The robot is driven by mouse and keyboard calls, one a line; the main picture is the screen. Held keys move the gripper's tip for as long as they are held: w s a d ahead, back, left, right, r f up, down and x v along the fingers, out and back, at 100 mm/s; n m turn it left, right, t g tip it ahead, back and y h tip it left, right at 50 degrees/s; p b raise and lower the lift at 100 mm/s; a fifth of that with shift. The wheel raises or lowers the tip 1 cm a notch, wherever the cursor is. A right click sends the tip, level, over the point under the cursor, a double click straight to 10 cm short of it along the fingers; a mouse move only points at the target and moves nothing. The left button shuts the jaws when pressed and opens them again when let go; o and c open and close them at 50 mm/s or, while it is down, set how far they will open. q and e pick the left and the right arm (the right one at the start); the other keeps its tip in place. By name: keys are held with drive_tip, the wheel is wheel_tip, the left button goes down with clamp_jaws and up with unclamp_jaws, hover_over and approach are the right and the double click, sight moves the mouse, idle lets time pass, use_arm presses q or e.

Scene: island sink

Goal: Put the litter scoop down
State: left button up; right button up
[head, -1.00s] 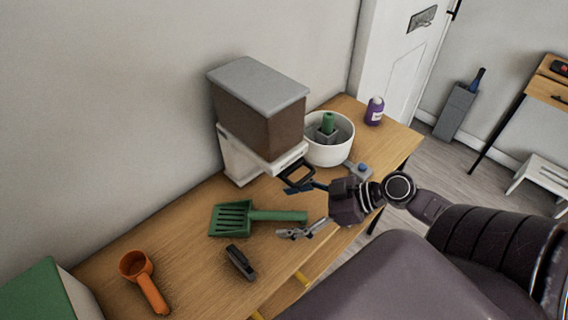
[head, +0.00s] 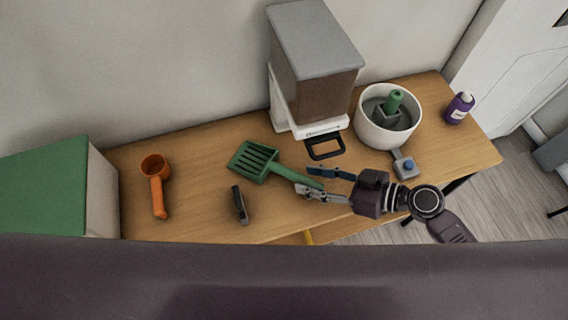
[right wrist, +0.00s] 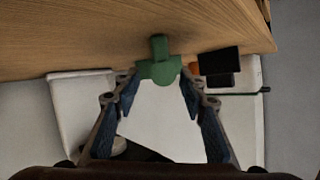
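The green litter scoop (head: 254,160) lies on the wooden table, its slotted head to the left and its handle pointing right. My right gripper (head: 308,181) is open, with its two fingers on either side of the handle's end. My left gripper is not in view.
An orange scoop (head: 157,184) and a small black object (head: 240,205) lie to the left. A litter dispenser (head: 318,55), a white bowl (head: 370,124) and a purple bottle (head: 459,108) stand behind and right. A green-topped box (head: 45,190) is at far left.

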sight(299, 175)
drive_tip(key=a+p, duration=0.1)
drive_tip(key=w+a+p, duration=0.1)
drive_tip(key=a, duration=0.1)
drive_tip(key=shift+w+a+f, duration=0.1)
drive_tip(key=shift+w+a, duration=0.05)
drive_tip(key=shift+f+x, duration=0.2)
drive_tip(key=shift+x, duration=0.95)
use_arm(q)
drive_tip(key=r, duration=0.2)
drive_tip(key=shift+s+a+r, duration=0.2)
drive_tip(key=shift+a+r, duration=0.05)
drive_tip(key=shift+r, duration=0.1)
use_arm(e)
clamp_jaws()
